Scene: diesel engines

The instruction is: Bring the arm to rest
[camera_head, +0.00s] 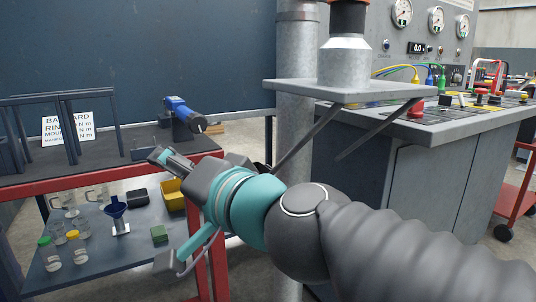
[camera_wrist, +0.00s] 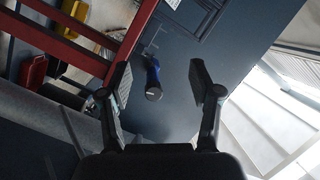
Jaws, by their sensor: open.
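My gripper (camera_wrist: 160,90) is open in the wrist view, with its two fingers apart and nothing between them. In the head view my gripper (camera_head: 165,158) is at the end of my arm, reaching left towards the red-framed cart, near its right end. A blue and black tool (camera_head: 184,113) stands at the cart's right end, just beyond my gripper. The blue tool (camera_wrist: 153,78) also shows beyond the gap between the fingers in the wrist view. I cannot tell the exact distance between them.
The cart's lower shelf (camera_head: 105,250) holds jars, a funnel and a yellow bin (camera_head: 173,195). A control console (camera_head: 440,125) with gauges stands on the right.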

